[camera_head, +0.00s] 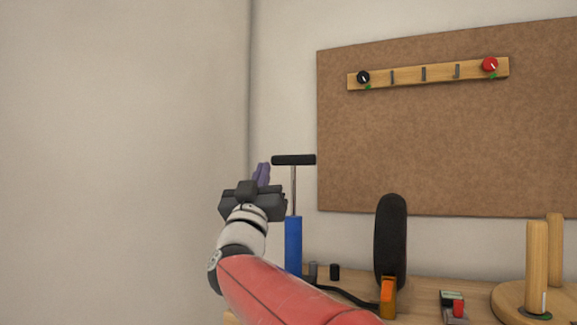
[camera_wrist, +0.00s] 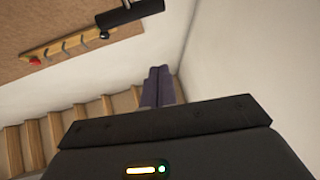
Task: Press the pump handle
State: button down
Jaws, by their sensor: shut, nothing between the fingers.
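The pump stands upright on the wooden bench, with a blue cylinder body (camera_head: 293,245), a thin metal rod (camera_head: 294,190) and a black bar handle (camera_head: 293,160) on top. The rod shows a long stretch above the body, so the handle is up. My gripper (camera_head: 262,172) has purple fingers, held together and empty. In the head view it is just left of the handle, at about its height, with a gap between. In the wrist view the handle (camera_wrist: 130,12) is at the top edge, partly cut off, apart from my fingertips (camera_wrist: 158,78).
A brown pegboard (camera_head: 440,140) with a wooden hook rail (camera_head: 425,75) hangs on the wall. Right of the pump are a black upright wheel (camera_head: 390,240), a red switch (camera_head: 458,307) and wooden posts (camera_head: 537,268). The plain wall at left is clear.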

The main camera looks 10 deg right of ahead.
aim_at(289, 157)
jog(key=shift+d+r+m+g+h, duration=0.1)
jog(key=shift+d+m+g+h, duration=0.3)
jog(key=shift+m+h, duration=0.45)
jog(key=shift+d+m+g+h, duration=0.25)
jog(key=shift+m+g+h, duration=0.25)
jog(key=shift+h, duration=0.5)
jog(key=shift+d+r+m+g+h, duration=0.1)
jog(key=shift+d+m+g+h, duration=0.25)
jog(key=shift+m+h, duration=0.5)
jog(key=p+x, duration=0.4)
jog(key=x, duration=0.6)
jog(key=f, duration=0.1)
jog(key=w+f+b, duration=0.1)
jog(key=d+f, duration=0.1)
jog(key=shift+w+f, duration=0.2)
jog(key=shift+f, duration=0.1)
